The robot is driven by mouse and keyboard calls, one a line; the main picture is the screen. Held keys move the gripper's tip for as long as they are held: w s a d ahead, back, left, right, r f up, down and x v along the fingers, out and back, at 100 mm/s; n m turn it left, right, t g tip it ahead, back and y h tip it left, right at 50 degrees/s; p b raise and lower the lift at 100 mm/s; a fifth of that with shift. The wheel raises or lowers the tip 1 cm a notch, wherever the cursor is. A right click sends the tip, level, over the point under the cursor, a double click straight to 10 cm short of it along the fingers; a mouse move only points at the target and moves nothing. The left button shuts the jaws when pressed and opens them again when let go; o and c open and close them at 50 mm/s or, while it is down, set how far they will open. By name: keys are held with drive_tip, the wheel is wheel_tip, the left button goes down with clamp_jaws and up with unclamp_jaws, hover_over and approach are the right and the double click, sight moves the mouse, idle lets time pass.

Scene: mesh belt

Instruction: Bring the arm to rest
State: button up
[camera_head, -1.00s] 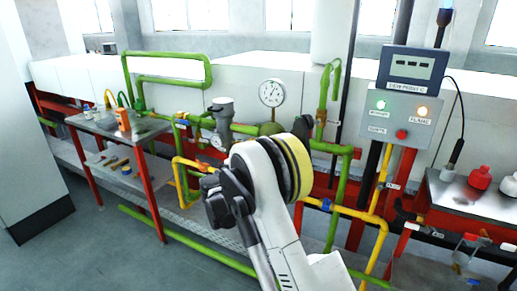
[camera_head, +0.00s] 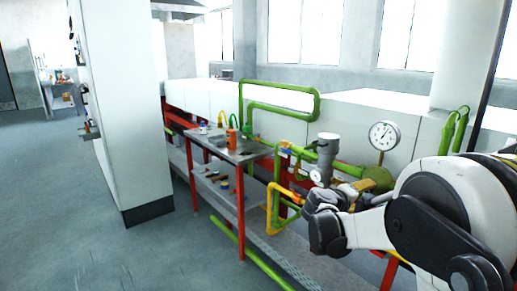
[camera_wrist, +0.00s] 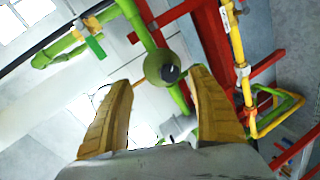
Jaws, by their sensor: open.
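My arm (camera_head: 430,225) reaches in from the right edge of the head view, its white and black links bent and its dark wrist near the green and yellow pipes. My gripper shows in the wrist view (camera_wrist: 158,77), with its two tan fingers spread apart and nothing between them. A round green pipe end (camera_wrist: 165,67) shows beyond the fingertips; I cannot tell how far off it is. In the head view the fingers are small and partly lost against the pipes.
A red-framed metal table (camera_head: 230,150) with an orange bottle (camera_head: 232,139) stands left of the arm. A pressure gauge (camera_head: 384,135) and a grey valve body (camera_head: 327,150) are behind the arm. Grey floor is open at left.

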drive_tip(key=s+a+r+m+g+y, duration=0.1)
drive_tip(key=s+a+y, duration=0.2)
drive_tip(key=s, duration=0.7)
drive_tip(key=s+a+r+m+g+y, duration=0.1)
drive_tip(key=s+a+y, duration=0.2)
drive_tip(key=s, duration=0.7)
drive_tip(key=s+a+f+m+y, duration=0.1)
drive_tip(key=s+a+f+y, duration=0.1)
drive_tip(key=s+a, duration=0.3)
drive_tip(key=s+a+f+m+y, duration=0.1)
drive_tip(key=s+a+f+y, duration=0.2)
drive_tip(key=s, duration=0.8)
drive_tip(key=shift+s+a+f+y, duration=0.3)
drive_tip(key=shift+s+a+f, duration=0.15)
drive_tip(key=shift+a, duration=0.45)
drive_tip(key=shift+w, duration=0.1)
